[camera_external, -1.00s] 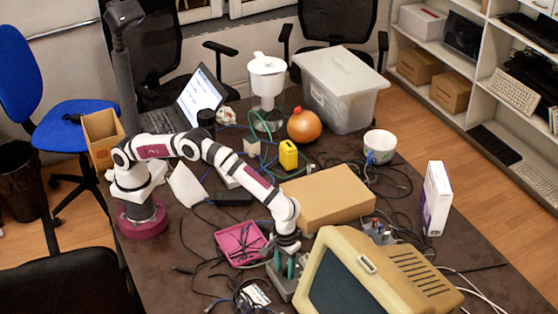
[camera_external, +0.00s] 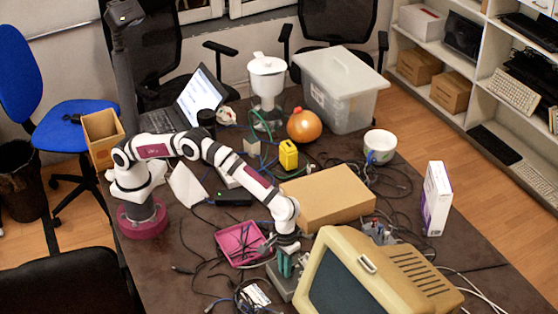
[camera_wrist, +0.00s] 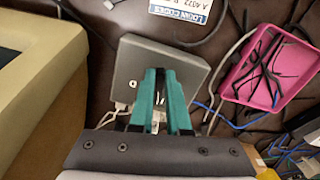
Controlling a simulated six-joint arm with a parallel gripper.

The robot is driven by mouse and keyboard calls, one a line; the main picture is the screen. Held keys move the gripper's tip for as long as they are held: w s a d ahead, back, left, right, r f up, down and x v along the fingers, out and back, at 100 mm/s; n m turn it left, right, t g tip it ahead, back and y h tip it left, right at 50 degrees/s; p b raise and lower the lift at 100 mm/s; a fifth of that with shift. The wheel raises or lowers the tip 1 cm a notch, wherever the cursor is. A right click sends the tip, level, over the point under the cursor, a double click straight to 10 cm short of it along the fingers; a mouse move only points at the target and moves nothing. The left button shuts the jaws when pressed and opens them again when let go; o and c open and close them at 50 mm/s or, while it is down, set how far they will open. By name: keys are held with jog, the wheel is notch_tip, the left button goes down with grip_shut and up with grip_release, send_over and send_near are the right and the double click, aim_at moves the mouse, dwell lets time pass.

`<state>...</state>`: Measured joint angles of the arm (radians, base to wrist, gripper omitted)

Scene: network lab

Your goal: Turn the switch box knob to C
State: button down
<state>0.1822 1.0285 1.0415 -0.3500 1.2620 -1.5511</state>
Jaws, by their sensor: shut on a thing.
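The switch box (camera_external: 280,281) is a grey box on the table, just left of the beige monitor. In the wrist view its grey top (camera_wrist: 133,57) shows, with a small round fitting at its left. My gripper (camera_external: 285,266) is over the box, pointing down. In the wrist view the teal fingers of my gripper (camera_wrist: 160,88) are close together at the middle of the box top. They are shut on the knob, which is mostly hidden between them. I cannot read the position letters or the knob's pointer.
A beige monitor (camera_external: 375,275) stands close on the right of the box. A pink tray (camera_external: 241,244) with dark cables lies to its left, and a cardboard box (camera_external: 328,196) lies behind. Loose cables (camera_external: 215,275) and a white label (camera_wrist: 181,9) lie around it.

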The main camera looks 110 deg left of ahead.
jog(key=m, duration=0.3)
jog(key=shift+s+a+m, duration=0.15)
jog(key=shift+m, duration=0.25)
jog(key=shift+s+a+m, duration=0.1)
jog(key=shift+a+m, duration=0.05)
jog(key=shift+m, duration=1.55)
jog(key=shift+r, duration=0.1)
jog(key=c, duration=0.9)
grip_release()
notch_tip(320, 180, up, 16)
jog(key=shift+f, duration=0.15)
